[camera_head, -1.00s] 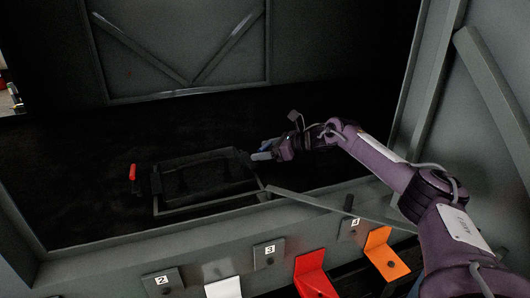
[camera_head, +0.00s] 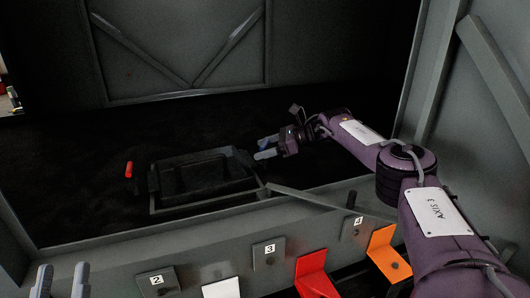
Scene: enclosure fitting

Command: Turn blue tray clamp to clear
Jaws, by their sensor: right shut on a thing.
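The dark tray (camera_head: 203,178) sits in a frame on the black floor of the enclosure. The blue tray clamp (camera_head: 264,146) is at the tray's back right corner, mostly covered by my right gripper. My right gripper (camera_head: 266,149) reaches in from the right, its pale fingers pointing left and shut on the blue clamp. A red clamp (camera_head: 129,169) stands at the tray's left side, untouched. My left gripper (camera_head: 62,281) shows only its fingertips at the bottom left edge. They point up, are apart and hold nothing, far from the tray.
The enclosure's front sill (camera_head: 215,238) carries numbered plates. White, red (camera_head: 314,275) and orange (camera_head: 384,252) angled tabs stand before it. A grey bar (camera_head: 325,203) runs from the tray's right corner towards the sill. The floor left of the red clamp is clear.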

